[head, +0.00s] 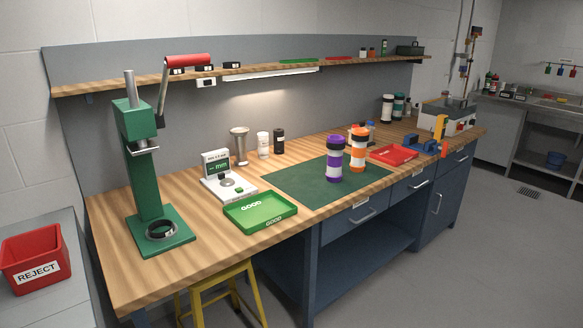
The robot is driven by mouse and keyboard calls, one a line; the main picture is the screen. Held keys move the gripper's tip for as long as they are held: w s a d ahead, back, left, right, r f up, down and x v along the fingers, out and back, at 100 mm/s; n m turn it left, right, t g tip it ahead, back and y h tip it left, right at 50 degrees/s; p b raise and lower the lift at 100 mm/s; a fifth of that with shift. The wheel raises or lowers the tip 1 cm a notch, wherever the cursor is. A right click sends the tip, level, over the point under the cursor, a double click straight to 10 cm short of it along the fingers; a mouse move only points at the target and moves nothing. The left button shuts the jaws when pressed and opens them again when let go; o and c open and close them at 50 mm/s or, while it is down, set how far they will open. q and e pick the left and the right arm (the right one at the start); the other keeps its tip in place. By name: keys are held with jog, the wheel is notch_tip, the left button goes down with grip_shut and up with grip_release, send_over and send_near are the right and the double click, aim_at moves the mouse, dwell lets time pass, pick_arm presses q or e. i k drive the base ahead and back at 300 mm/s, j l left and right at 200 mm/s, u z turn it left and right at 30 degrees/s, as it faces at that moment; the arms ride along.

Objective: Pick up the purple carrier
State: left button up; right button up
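The purple carrier (335,159) stands upright on the green mat (297,187) in the middle of the wooden bench. It has purple ends and a lighter band around its middle. An orange carrier (358,148) of similar shape stands just to its right and slightly behind, close by. Neither of my grippers is in the head view.
A green GOOD tray (261,217) lies left of the mat, and a red tray (393,154) lies right of it. A tall green press (147,190) stands at the bench's left. The mat's front left part is clear. A red REJECT bin (36,262) sits at far left.

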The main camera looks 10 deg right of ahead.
aim_at(335, 144)
jog(key=i+u, duration=0.3)
jog(key=i, duration=0.7)
